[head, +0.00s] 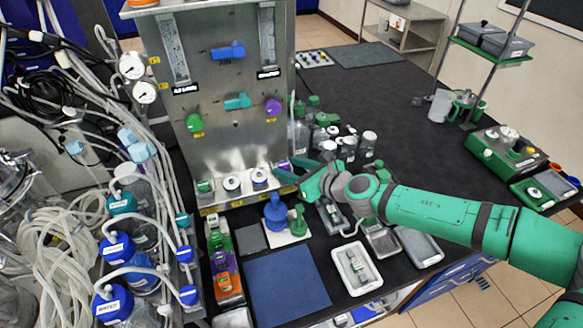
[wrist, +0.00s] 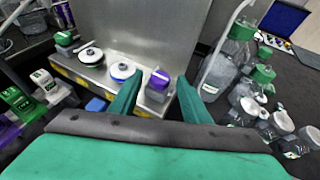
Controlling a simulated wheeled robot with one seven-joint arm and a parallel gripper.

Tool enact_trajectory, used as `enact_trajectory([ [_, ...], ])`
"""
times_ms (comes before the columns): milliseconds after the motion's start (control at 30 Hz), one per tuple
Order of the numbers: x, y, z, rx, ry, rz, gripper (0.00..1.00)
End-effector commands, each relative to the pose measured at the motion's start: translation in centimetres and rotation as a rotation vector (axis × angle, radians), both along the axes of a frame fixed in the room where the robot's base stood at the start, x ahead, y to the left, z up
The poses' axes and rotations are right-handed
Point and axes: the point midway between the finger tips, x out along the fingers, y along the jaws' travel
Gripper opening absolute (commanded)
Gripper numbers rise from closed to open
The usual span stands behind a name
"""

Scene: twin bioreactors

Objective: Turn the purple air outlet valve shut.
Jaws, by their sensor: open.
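A purple knob (head: 272,106) sits at the right of the steel panel (head: 230,150), level with a green knob (head: 194,122) and a teal lever (head: 238,101). A smaller purple-topped part (head: 283,166) is at the right end of the ledge at the panel's foot. It also shows in the wrist view (wrist: 159,79), between my finger tips. I cannot tell from a label which purple part is the air outlet valve. My gripper (head: 286,178) is open in front of the ledge part. In the wrist view its fingers (wrist: 160,86) straddle that part, with no clear contact.
Clear bottles with green caps (wrist: 240,50) stand close right of my gripper. Blue (head: 275,212) and green (head: 298,220) upright parts stand below it. Two round white-topped parts (head: 232,182) (head: 260,177) share the ledge. Tubing and blue-capped bottles crowd the left.

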Motion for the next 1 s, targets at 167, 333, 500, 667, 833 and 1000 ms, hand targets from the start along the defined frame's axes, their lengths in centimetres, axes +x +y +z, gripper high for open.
enact_trajectory([
  [167,0.0,0.0,0.0,0.000,0.000,0.000,0.05],
  [333,0.0,-0.1,0.0,0.000,0.000,-0.002,0.02],
  [500,-0.1,0.0,0.0,0.000,0.000,-0.025,0.02],
  [667,-0.3,0.1,0.0,-0.001,0.002,-0.083,0.02],
  [833,-0.6,0.5,0.0,-0.002,0.002,-0.187,0.02],
  [1000,-0.8,0.9,-0.1,-0.002,0.003,-0.320,0.02],
])
